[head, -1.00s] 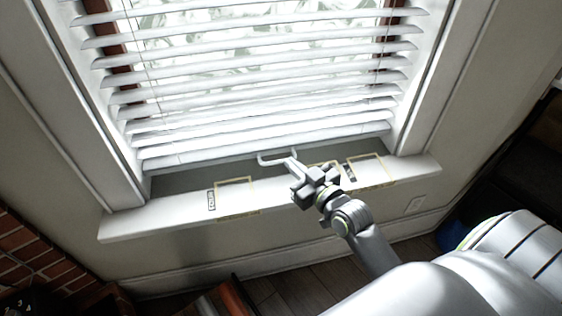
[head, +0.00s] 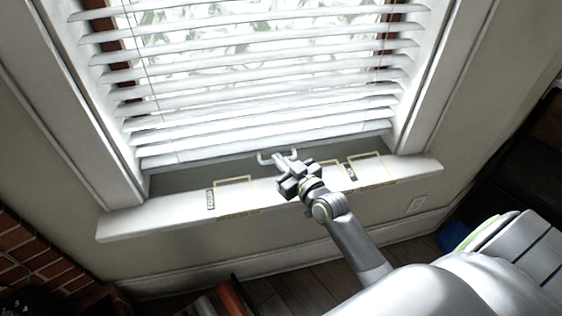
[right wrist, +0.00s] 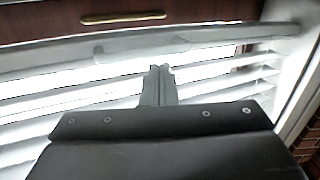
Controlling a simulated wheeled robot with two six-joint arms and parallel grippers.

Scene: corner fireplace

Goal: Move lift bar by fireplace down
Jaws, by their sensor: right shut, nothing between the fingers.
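The lift bar (head: 263,157) is a small white U-shaped handle at the bottom edge of the white blind (head: 250,95). The blind hangs low, a little above the sill. My right gripper (head: 277,157) is shut and empty, its fingertips at the middle of the lift bar. They overlap the bar in the head view; I cannot tell whether they touch it. In the right wrist view the shut fingers (right wrist: 159,72) point at a pale bar across the blind's rail, which may be the lift bar. My left gripper is not in view.
The white window sill (head: 150,222) lies under the blind, with yellowish outlined marks on it. White window frame sides stand left and right. A brick edge (head: 40,262) is at lower left. A brass handle (right wrist: 123,17) on brown wood shows in the right wrist view.

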